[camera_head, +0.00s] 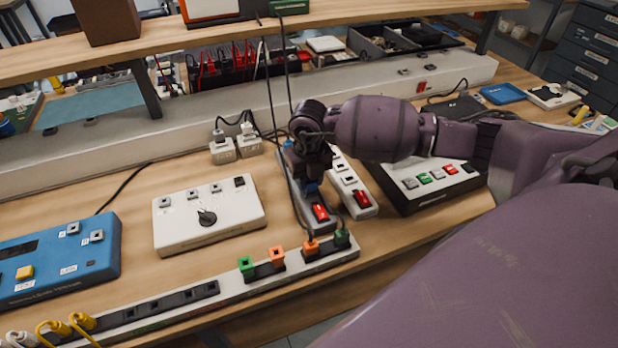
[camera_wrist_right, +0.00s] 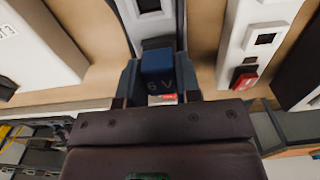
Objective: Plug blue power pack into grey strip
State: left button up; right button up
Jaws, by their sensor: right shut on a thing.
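The blue power pack (camera_wrist_right: 158,65), marked "6 V", sits between the fingers of my right gripper (camera_wrist_right: 158,80), which is shut on it. The grey strip (camera_wrist_right: 179,25) runs behind the pack, with a white socket showing just beyond it. In the head view, my right gripper (camera_head: 312,172) is over the grey strip (camera_head: 303,208), and only a small bit of the blue pack (camera_head: 312,188) shows below it. The pack's underside is hidden, so I cannot tell whether it is seated in a socket. My left gripper is not in view.
A white strip (camera_head: 350,182) with a red switch lies just right of the grey one. A black-sided panel (camera_head: 440,185) is farther right, a white box (camera_head: 208,228) left. A long strip (camera_head: 230,284) with coloured plugs lines the front edge. Cables hang near my gripper.

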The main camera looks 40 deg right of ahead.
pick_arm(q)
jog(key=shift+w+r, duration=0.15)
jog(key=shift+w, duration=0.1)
pick_arm(e)
jog(key=o, duration=0.9)
jog(key=shift+o, duration=0.2)
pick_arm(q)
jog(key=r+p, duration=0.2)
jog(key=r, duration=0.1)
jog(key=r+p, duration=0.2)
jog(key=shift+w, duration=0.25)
pick_arm(e)
notch_tip(320, 180, up, 17)
dwell(0.4)
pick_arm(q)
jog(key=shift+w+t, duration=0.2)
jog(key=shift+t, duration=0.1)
pick_arm(e)
jog(key=shift+f, duration=0.15)
